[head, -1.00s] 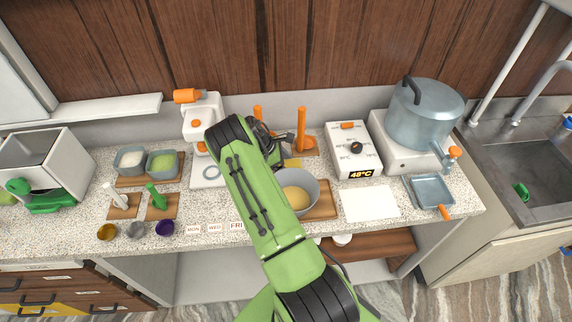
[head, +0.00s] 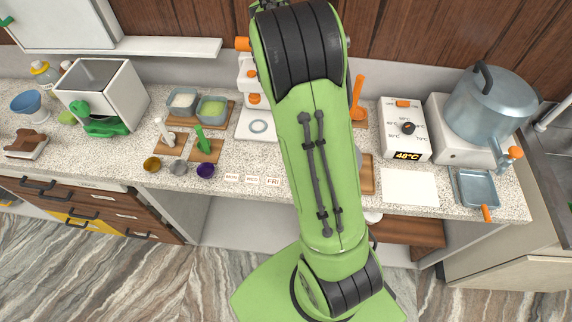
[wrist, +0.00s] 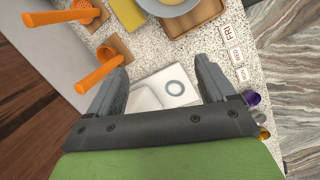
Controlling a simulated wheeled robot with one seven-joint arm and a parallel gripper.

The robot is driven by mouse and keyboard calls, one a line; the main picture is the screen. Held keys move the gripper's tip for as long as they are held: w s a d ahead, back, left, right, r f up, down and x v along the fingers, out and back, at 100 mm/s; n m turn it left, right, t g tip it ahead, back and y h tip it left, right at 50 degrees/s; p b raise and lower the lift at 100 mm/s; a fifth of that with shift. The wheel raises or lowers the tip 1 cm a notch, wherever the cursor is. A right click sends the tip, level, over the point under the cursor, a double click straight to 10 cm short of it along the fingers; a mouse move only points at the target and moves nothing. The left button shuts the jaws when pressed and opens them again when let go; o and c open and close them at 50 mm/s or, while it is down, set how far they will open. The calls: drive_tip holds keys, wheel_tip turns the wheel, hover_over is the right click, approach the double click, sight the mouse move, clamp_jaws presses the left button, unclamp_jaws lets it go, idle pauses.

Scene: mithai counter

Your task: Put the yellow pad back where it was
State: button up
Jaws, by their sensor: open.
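A flat yellow pad (wrist: 127,14) shows at the top of the wrist view. It lies on the counter beside a bowl (wrist: 170,3) on a wooden board (wrist: 197,17). In the head view my arm hides the pad. My gripper (wrist: 160,66) is open and empty, its two fingers spread above the counter. In the wrist view the pad is beyond the fingertips, not between them. In the head view my gripper is hidden behind my arm.
A white machine with a ringed plate (head: 258,126) is below the gripper. A heater box (head: 405,128) and large pot (head: 487,104) stand at right. A white sheet (head: 409,187) lies in front of the box.

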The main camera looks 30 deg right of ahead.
drive_tip(key=s+a+r+m+t+y, duration=0.2)
drive_tip(key=s+a+r+m+t, duration=0.1)
drive_tip(key=s+a+r, duration=0.7)
drive_tip(key=s+a+m+t, duration=0.2)
drive_tip(key=s+a+t, duration=0.1)
drive_tip(key=s+a, duration=0.5)
drive_tip(key=s, duration=0.3)
drive_tip(key=shift+s+a+f+y, duration=0.25)
drive_tip(key=shift+s+y, duration=0.05)
drive_tip(key=shift+y, duration=0.1)
drive_tip(key=shift+f+b, duration=0.95)
